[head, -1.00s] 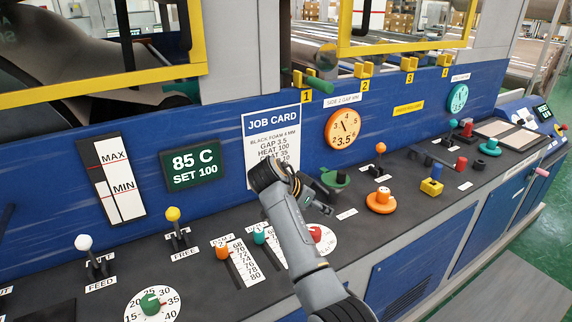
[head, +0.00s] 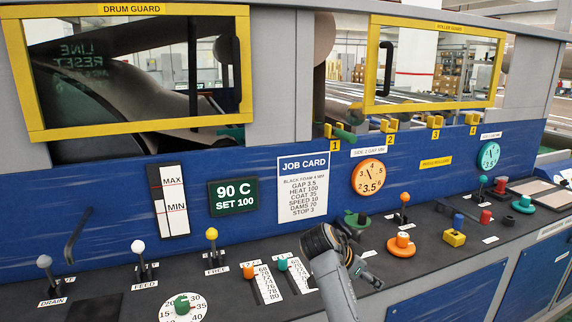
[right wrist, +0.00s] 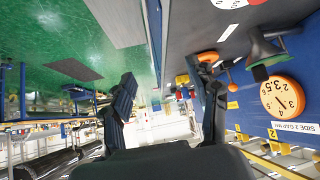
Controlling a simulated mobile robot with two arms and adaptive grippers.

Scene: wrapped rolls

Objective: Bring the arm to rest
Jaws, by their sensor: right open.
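My right arm rises from the bottom of the head view, with its dark wrist bent over the console. Its gripper (head: 370,279) points right, over the black console top, left of the orange knob (head: 401,245). In the right wrist view the gripper (right wrist: 168,95) has its two dark fingers spread apart, with nothing between them. The green-based handle (head: 357,220) is just behind the wrist in the head view. My left gripper is not in view.
The console (head: 110,308) carries levers, sliders and knobs, including a green dial (head: 182,305) and a yellow block (head: 454,238).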

